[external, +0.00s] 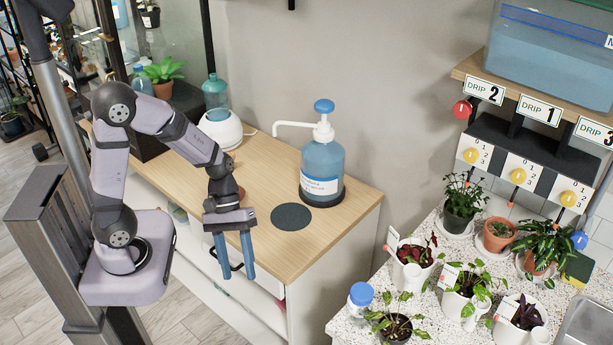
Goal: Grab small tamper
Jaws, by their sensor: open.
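My gripper (238,278) hangs pointing down at the front edge of the wooden counter, in the external view. Its two blue fingers are apart. A small dark curved shape (237,267) shows between and behind the fingers; I cannot tell what it is or whether it touches them. I cannot make out a small tamper anywhere in this view.
A blue pump bottle (322,168) stands on the wooden counter (262,168), behind a dark round mat (291,217). A white round device (220,128) stands at the back left. Several potted plants crowd the speckled counter (350,325) at right, under the drip dispensers (517,175).

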